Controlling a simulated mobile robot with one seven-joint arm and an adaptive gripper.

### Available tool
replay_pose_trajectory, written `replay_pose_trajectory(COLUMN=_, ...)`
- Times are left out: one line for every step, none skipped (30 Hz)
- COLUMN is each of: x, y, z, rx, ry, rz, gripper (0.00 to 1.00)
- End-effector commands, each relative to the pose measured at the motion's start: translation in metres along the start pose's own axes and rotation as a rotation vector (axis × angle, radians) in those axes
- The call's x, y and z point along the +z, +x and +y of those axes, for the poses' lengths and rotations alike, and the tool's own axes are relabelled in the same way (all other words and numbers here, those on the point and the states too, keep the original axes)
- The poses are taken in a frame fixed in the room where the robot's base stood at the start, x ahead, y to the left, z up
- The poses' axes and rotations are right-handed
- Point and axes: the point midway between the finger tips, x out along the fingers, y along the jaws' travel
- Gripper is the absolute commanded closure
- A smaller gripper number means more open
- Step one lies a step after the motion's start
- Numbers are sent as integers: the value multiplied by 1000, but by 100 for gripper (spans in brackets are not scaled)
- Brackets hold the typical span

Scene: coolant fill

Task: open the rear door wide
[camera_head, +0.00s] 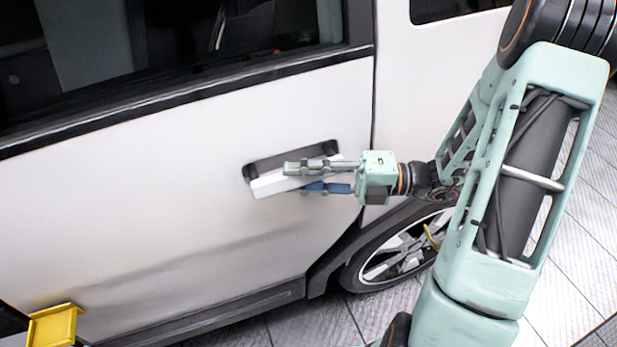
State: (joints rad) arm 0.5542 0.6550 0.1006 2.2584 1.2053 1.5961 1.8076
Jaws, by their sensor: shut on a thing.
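The white rear door (170,185) of the vehicle fills the left and middle of the head view. Its rear edge lies close along the body panel, and I see no clear gap there. The white door handle (268,184) sits over a dark recess near the door's rear edge. My gripper (306,178) comes in from the right with its fingers above and below the handle, shut on it. The fingers hide the handle's right part.
A rear wheel (395,255) is below and right of the handle. A yellow object (55,325) stands at the lower left, beside the door's lower part. Tiled floor (575,250) is bare at the right.

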Motion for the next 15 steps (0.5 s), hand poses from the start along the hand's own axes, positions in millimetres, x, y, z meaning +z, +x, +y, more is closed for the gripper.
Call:
replay_pose_trajectory(x=0, y=0, z=0, rx=1, ry=0, rz=0, gripper=100)
replay_pose_trajectory(x=0, y=0, z=0, rx=1, ry=0, rz=0, gripper=100)
replay_pose_trajectory(x=0, y=0, z=0, rx=1, ry=0, rz=0, gripper=100)
replay_pose_trajectory(x=-1, y=0, z=1, rx=1, ry=0, rz=0, gripper=100)
replay_pose_trajectory(x=-1, y=-1, z=1, rx=1, ry=0, rz=0, gripper=100)
replay_pose_trajectory(x=-2, y=-1, z=1, rx=1, ry=0, rz=0, gripper=100)
replay_pose_trajectory(x=-2, y=-1, z=1, rx=1, ry=1, rz=0, gripper=100)
replay_pose_trajectory(x=-3, y=-2, z=1, rx=1, ry=1, rz=0, gripper=100)
replay_pose_trajectory(x=-4, y=-2, z=0, rx=0, ry=1, rz=0, gripper=100)
replay_pose_trajectory(x=-4, y=-2, z=0, rx=0, ry=1, rz=0, gripper=100)
replay_pose_trajectory(x=-5, y=-2, z=0, rx=0, ry=1, rz=0, gripper=100)
replay_pose_trajectory(x=-6, y=-3, z=0, rx=0, ry=1, rz=0, gripper=100)
replay_pose_trajectory(x=-6, y=-3, z=0, rx=0, ry=1, rz=0, gripper=100)
replay_pose_trajectory(x=-7, y=-3, z=0, rx=0, ry=1, rz=1, gripper=100)
replay_pose_trajectory(x=-8, y=-4, z=0, rx=0, ry=1, rz=1, gripper=100)
